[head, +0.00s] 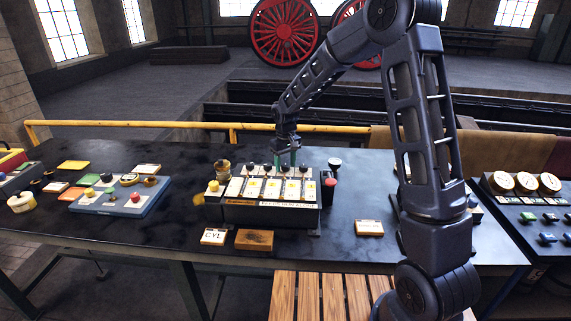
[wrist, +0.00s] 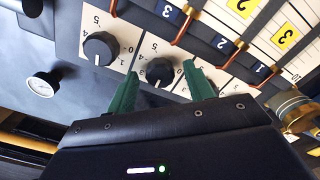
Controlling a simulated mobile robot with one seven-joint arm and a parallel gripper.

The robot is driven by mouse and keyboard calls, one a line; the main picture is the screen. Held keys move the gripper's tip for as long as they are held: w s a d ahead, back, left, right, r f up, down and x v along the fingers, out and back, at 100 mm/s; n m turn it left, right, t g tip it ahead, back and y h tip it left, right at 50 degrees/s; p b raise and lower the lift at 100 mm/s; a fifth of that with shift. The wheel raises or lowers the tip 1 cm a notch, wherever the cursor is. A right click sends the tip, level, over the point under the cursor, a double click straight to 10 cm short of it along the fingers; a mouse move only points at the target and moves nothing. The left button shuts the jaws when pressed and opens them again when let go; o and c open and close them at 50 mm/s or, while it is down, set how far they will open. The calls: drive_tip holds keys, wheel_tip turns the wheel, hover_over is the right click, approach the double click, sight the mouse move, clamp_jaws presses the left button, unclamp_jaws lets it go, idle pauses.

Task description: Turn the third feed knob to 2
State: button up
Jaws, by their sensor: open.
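The feed panel (head: 270,214) stands on the dark bench in the head view, with a row of black knobs along its back edge. My gripper (head: 287,156) is over that back edge, fingers pointing down. In the wrist view the open green fingers (wrist: 162,88) stand either side of a black knob (wrist: 159,71), with gaps visible. It is the second knob from the gauge end, with one other knob (wrist: 101,48) between it and the gauge. A white mark shows on its near side; I cannot read its setting. Knobs farther right are hidden by my gripper.
A gauge (wrist: 43,85) and a brass fitting (wrist: 292,110) flank the knob row. Copper rods (wrist: 187,25) and numbered tags lie beyond the knobs. A red button (head: 330,182) is at the panel's right.

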sight(286, 165)
wheel_tip(286, 165, up, 11)
idle(0.5)
drive_tip(key=shift+f, duration=0.1)
drive_tip(key=s+d+r+m+t, duration=0.1)
drive_tip(key=s+d+r, duration=0.25)
drive_tip(key=d, duration=0.35)
drive_tip(key=s+d+r+m, duration=0.1)
drive_tip(key=s+d+r, duration=0.25)
drive_tip(key=d, duration=0.35)
drive_tip(key=s+d+r+m+t, duration=0.1)
drive_tip(key=s+d+r+m, duration=0.2)
drive_tip(key=d, duration=0.5)
drive_tip(key=s+d+m+t, duration=0.1)
drive_tip(key=s+d, duration=0.5)
drive_tip(key=s, duration=0.3)
drive_tip(key=s+d+m+t, duration=0.1)
drive_tip(key=s+d, duration=0.6)
drive_tip(key=s, duration=0.2)
drive_tip(key=shift+s+d+r+m+t, duration=0.2)
drive_tip(key=shift+s+d+m+t, duration=0.1)
drive_tip(key=shift+m, duration=0.1)
